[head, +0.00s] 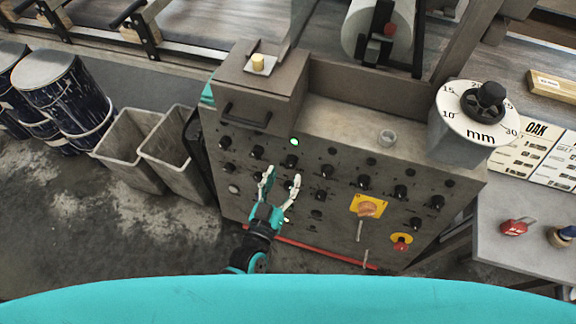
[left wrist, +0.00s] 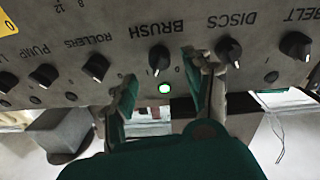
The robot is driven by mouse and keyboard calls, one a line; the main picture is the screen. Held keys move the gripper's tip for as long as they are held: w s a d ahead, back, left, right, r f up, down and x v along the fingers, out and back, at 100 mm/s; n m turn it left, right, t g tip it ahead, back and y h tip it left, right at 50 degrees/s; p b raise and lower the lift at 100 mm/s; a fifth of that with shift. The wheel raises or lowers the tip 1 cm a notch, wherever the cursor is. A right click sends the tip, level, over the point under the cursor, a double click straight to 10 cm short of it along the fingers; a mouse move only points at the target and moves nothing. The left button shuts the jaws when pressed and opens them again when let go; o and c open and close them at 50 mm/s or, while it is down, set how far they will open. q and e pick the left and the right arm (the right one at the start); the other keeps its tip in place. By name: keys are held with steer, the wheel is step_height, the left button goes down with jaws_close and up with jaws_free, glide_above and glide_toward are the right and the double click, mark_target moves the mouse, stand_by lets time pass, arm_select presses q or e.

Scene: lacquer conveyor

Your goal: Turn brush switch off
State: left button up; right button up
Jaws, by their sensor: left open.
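The brush switch (left wrist: 159,59) is a black rotary knob under the upside-down BRUSH label in the left wrist view. A green lamp (left wrist: 165,88) beside it is lit. In the head view the brush switch (head: 290,162) sits on the grey control panel (head: 345,215), just below the lit lamp (head: 294,141). My left gripper (head: 282,178) is open and empty in front of the panel. In the left wrist view its fingers (left wrist: 162,70) are either side of the knob; I cannot tell whether they touch it. My right gripper is not in view.
The discs switch (left wrist: 228,50) and rollers switch (left wrist: 96,67) flank the brush switch closely. A yellow-plated switch (head: 367,207) and a red stop button (head: 401,242) sit lower right. Grey bins (head: 178,155) stand left of the panel.

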mark_target(289, 167)
arm_select(q)
steer(key=shift+x, duration=1.9)
jaws_close()
